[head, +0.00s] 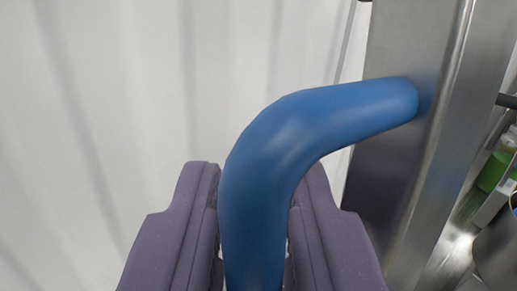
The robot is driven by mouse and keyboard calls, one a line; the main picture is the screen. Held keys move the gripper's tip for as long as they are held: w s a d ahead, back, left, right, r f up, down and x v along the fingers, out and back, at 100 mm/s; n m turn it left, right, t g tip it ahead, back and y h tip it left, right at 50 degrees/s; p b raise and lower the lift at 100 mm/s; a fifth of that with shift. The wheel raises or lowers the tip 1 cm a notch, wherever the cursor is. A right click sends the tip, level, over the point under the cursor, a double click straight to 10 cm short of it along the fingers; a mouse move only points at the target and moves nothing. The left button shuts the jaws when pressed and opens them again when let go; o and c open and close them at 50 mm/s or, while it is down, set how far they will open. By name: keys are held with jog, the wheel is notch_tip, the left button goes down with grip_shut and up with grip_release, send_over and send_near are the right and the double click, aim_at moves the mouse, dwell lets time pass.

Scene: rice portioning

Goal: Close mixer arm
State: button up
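In the head view, a thick blue bent handle (275,150) comes out of a grey metal column (410,60) at the right and curves down toward the bottom of the picture. I take it to be the mixer arm's handle. My gripper (255,200) has two purple padded fingers, one on each side of the handle's lower part. The left finger looks close against the handle, and the right finger is also close to it. The lower end of the handle runs out of the picture. The rest of the mixer is not seen.
A pale, curtain-like wall (100,100) fills the left and back. At the right edge, beyond the column, stand a green container (493,170) and a rounded metal item (497,248), partly cut off. The left side looks free of objects.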

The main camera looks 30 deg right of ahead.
jog(key=shift+w+d, duration=0.1)
jog(key=shift+w, duration=0.15)
jog(key=shift+c, duration=0.4)
grip_shut()
jog(key=shift+s+b, duration=0.1)
jog(key=shift+b, duration=0.2)
